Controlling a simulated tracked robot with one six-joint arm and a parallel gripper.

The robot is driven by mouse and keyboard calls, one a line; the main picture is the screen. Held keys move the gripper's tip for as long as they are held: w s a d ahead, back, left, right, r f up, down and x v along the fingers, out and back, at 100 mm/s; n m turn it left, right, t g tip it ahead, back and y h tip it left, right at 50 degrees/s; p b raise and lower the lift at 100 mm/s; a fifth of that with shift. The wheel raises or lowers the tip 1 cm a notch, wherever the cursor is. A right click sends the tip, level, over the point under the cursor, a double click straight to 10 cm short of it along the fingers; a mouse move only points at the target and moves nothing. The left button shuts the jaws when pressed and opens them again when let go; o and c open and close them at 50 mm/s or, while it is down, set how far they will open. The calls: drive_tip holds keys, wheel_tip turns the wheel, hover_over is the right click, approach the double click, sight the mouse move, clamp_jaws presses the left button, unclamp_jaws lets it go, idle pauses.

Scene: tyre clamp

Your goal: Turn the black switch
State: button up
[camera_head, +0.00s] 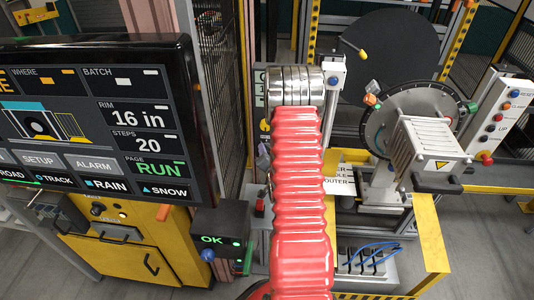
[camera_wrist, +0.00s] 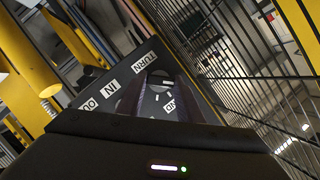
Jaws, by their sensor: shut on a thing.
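In the wrist view, the two dark fingers of my gripper (camera_wrist: 159,80) reach down onto a dark panel (camera_wrist: 122,72) with white labels. The labels read TURN, IN and what looks like OUT, and one more is partly covered by a finger. The fingers are shut on the black switch, which sits on this panel between them. The switch is dark and mostly hidden by the fingers, so its angle is hard to tell. In the head view, my red-sleeved arm covers the gripper and the switch.
In the wrist view, a black wire fence (camera_wrist: 250,75) runs close along the right. A round clamp plate (camera_head: 385,110) and a button panel (camera_head: 497,112) are at right.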

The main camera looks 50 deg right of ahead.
drive_tip(key=shift+s+f, duration=0.1)
drive_tip(key=shift+f, duration=0.1)
idle(0.3)
drive_tip(key=o, duration=1.1)
drive_tip(key=shift+r, duration=0.1)
drive_tip(key=v, duration=1.3)
drive_tip(key=shift+s+a+r, duration=0.2)
drive_tip(key=shift+a, duration=0.05)
